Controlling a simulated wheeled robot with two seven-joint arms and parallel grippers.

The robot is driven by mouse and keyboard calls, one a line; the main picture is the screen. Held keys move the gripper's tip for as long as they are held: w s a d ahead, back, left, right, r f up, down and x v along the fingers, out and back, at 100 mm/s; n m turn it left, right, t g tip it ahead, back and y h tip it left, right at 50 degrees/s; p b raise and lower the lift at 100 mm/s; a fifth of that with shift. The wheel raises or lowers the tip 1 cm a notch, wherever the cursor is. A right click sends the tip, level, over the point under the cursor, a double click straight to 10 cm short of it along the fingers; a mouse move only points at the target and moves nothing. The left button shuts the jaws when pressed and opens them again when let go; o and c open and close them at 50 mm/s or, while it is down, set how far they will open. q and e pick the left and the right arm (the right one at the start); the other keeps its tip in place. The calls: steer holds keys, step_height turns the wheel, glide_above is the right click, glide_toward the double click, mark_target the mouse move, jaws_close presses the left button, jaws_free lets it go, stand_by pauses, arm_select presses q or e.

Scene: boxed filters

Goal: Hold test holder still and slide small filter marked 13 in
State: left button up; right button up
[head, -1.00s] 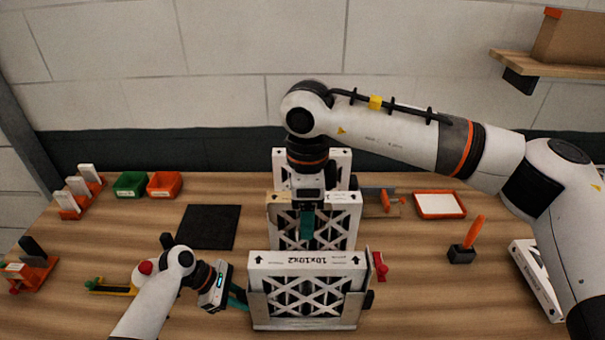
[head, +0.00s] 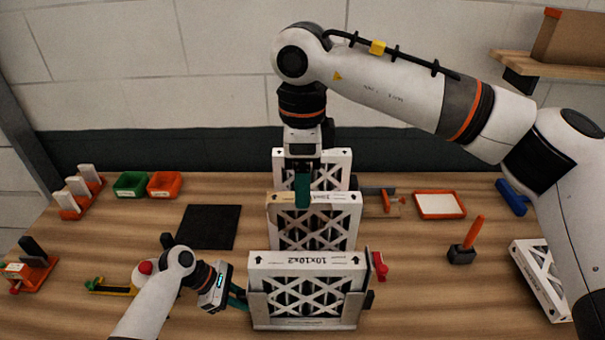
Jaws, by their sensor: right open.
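The grey test holder (head: 304,324) stands at the front middle of the table. A white-framed filter (head: 290,262) with crossed bracing stands upright in it, its top edge printed 10x10x2. No mark 13 can be read. My left gripper (head: 238,298) is at the holder's left edge, its green fingers touching or very close to it; whether they are shut on it cannot be told.
A third filter (head: 341,165) stands further back. A red clamp handle (head: 379,266) sticks out at the holder's right. A black mat (head: 208,227), green bin (head: 130,185) and orange bin (head: 164,185) lie left. Another filter (head: 541,278) lies at right; an orange-handled tool (head: 466,244) stands nearby.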

arm_select(q)
steer(key=o, duration=0.5)
